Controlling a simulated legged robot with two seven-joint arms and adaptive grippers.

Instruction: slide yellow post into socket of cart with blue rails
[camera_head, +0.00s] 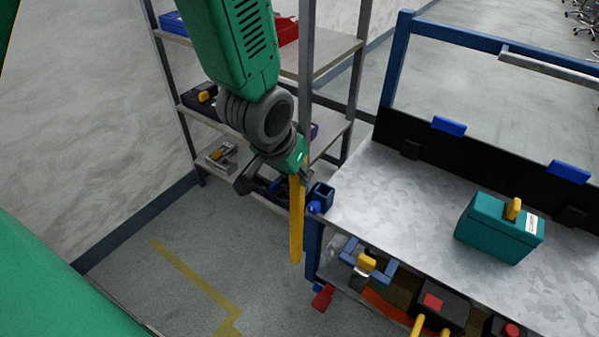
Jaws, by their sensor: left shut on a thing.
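The yellow post (296,225) hangs nearly upright in my left gripper (292,176), which is shut on its upper part. Its lower end is free in the air, left of the cart (375,195) with blue rails. My right gripper is not in view.
A teal box (499,228) with a yellow handle sits on the cart top. Tools, including a red-buttoned dark box (440,310), fill the cart's lower shelf. A metal shelf rack (335,55) with bins stands behind my left arm. Floor left of the cart is clear.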

